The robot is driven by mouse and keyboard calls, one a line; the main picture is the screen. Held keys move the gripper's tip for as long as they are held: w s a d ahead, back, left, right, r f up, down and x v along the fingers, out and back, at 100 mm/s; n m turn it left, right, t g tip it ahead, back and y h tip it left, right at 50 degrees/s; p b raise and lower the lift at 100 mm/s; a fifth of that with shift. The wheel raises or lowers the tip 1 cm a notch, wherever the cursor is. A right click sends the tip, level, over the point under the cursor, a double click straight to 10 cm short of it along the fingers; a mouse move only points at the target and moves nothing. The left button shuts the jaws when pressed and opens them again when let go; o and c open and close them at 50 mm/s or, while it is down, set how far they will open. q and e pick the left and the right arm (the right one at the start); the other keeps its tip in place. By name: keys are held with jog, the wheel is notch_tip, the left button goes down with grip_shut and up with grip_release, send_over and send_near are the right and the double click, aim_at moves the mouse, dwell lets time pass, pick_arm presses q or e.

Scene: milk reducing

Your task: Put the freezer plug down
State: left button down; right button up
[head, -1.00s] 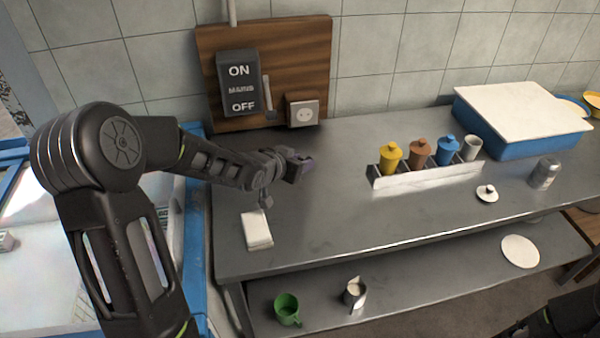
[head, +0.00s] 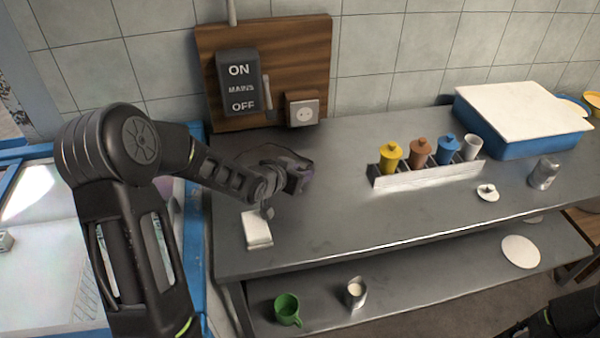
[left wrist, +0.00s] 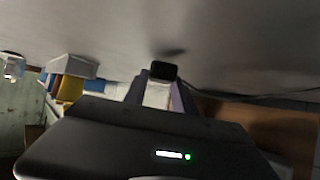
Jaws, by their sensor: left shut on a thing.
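My left gripper (head: 302,180) is low over the left part of the steel counter, in front of the wall socket (head: 303,113). In the left wrist view its fingers (left wrist: 158,92) are shut on the dark freezer plug (left wrist: 163,71), which sticks out beyond the fingertips. A dark shadow lies on the counter close to the plug; I cannot tell whether they touch. In the head view the gripper hides the plug, and a thin dark cable curves behind it. The socket is empty. My right gripper is out of view; only dark arm parts show at lower right.
A white block (head: 257,229) lies near the counter's front left edge. A rack (head: 428,174) with lidded yellow, brown and blue pots stands to the right. A blue box (head: 535,138) stands at the back right. The counter between gripper and rack is clear.

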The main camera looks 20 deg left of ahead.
pick_arm(q)
jog(key=shift+s+f, duration=0.3)
jog(key=shift+f, duration=0.35)
jog(key=c, duration=1)
grip_release()
jog(key=shift+s+f+b, duration=0.1)
jog(key=shift+f+b, duration=0.1)
jog(key=shift+b, duration=0.1)
jog(key=shift+r+p, duration=0.75)
jog(key=shift+p, duration=0.2)
jog(key=shift+a+b+v, duration=0.2)
jog(key=shift+b+v, duration=0.15)
jog(key=shift+v, duration=0.9)
jog(key=v, duration=0.4)
jog(key=p+v, duration=0.1)
jog(key=v, duration=0.3)
jog(key=shift+d+r, duration=0.1)
jog(key=shift+r, duration=0.3)
jog(key=shift+s+r, duration=0.2)
jog(key=shift+s, duration=0.1)
